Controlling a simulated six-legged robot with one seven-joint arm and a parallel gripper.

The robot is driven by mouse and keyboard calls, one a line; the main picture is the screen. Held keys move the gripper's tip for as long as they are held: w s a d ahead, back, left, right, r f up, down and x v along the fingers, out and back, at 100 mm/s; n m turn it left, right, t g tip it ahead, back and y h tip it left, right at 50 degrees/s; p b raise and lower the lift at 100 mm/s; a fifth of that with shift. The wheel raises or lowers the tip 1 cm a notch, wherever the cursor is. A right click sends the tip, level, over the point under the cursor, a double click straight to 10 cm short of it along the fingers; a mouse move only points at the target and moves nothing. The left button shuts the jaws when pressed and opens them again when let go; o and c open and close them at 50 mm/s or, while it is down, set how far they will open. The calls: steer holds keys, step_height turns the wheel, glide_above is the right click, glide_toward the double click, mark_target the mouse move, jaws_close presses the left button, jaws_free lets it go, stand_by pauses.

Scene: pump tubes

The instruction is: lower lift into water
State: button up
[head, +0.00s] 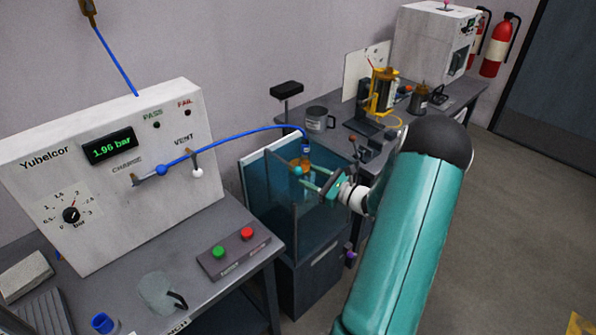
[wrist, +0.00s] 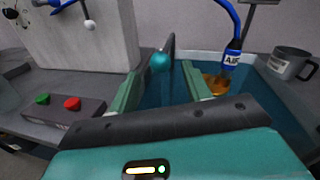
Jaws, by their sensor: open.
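The water tank (head: 268,205) is a clear-walled box of blue-green water beside the bench. It also shows in the wrist view (wrist: 150,97). An orange part (head: 298,163), likely carried by the lift, is at the tank top, under a blue AIR connector (wrist: 232,57); it shows in the wrist view too (wrist: 216,84). How deep it sits is unclear. A teal ball knob (wrist: 161,62) on a dark bar is ahead of my fingers. My gripper (wrist: 160,76) is open, its fingers to either side of the knob's line, apparently empty. In the head view my gripper (head: 301,177) is over the tank.
A blue hose (head: 235,138) arches from the pressure panel (head: 110,180), reading 1.96 bar, to the tank. A button box (head: 233,250) with green and red buttons lies on the bench. A grey mug (head: 318,120) stands behind the tank. Open floor lies right.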

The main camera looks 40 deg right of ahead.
mark_target(298, 171)
steer(key=shift+x, duration=2.75)
jaws_close()
